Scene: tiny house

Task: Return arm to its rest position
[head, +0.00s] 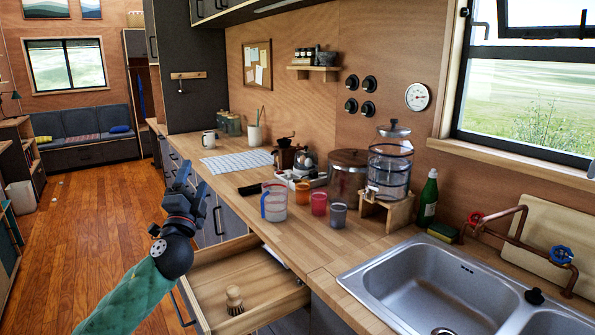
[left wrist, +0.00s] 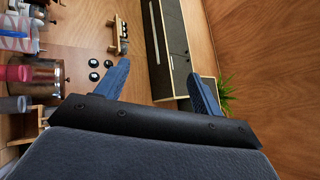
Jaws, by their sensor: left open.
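My left arm (head: 135,300), in a green sleeve, comes in from the lower left of the head view. My left gripper (head: 196,185) is raised beside the counter front, left of the open drawer. It is open and nothing shows between its fingers. In the left wrist view the two blue-grey fingers of the left gripper (left wrist: 160,88) are spread wide, with wall and cabinet seen beyond them. My right gripper is in neither view.
An open drawer (head: 206,300) holds a brush (head: 234,300) below the gripper. The wooden counter (head: 300,235) bears a measuring jug (head: 274,203), cups, a pot (head: 347,175) and a glass dispenser (head: 389,165). A sink (head: 420,285) is at right.

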